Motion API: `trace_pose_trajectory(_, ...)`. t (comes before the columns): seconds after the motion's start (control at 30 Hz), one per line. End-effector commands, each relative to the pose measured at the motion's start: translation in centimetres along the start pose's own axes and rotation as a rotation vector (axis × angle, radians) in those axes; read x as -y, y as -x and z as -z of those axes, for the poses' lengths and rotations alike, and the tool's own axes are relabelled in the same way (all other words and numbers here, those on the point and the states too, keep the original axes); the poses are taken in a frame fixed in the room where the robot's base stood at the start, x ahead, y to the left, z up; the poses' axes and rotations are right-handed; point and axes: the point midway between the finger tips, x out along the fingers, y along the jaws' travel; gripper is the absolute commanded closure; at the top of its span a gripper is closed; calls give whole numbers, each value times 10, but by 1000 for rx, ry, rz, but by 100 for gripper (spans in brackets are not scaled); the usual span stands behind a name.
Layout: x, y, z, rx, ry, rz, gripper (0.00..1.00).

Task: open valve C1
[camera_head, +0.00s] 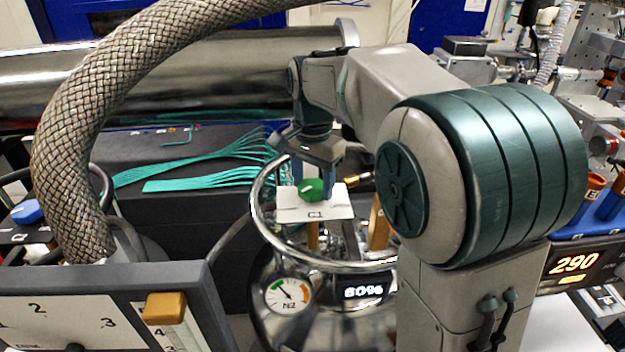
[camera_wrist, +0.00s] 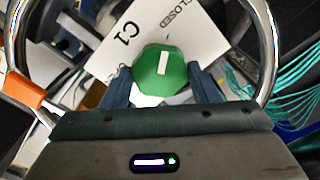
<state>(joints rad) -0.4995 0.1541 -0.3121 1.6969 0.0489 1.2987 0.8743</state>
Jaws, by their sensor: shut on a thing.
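Valve C1 has a green knob (camera_head: 312,189) with a white pointer bar, on a white plate (camera_head: 300,210) marked C1, above a steel vessel. In the wrist view the green knob (camera_wrist: 158,76) sits between the two fingers, and the plate (camera_wrist: 140,35) reads C1 and CLOSED. A second word on the plate is partly hidden by the knob and fingers. The white bar points roughly up and down in the wrist view. My gripper (camera_head: 314,185) reaches down from above and is shut on the knob; it also shows in the wrist view (camera_wrist: 160,88).
A steel ring handle (camera_head: 258,205) surrounds the plate. A thick braided hose (camera_head: 75,130) arches at the left. The vessel carries an N2 gauge (camera_head: 289,296) and a display (camera_head: 363,291). Teal cables (camera_head: 215,165) lie behind. A numbered panel (camera_head: 75,310) stands at front left.

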Motion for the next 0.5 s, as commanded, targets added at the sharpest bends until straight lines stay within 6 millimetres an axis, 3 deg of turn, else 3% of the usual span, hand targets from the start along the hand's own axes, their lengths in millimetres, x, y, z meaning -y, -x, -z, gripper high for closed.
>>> trace_pose_trajectory(0.5,0,1,1,-2,428,1,68)
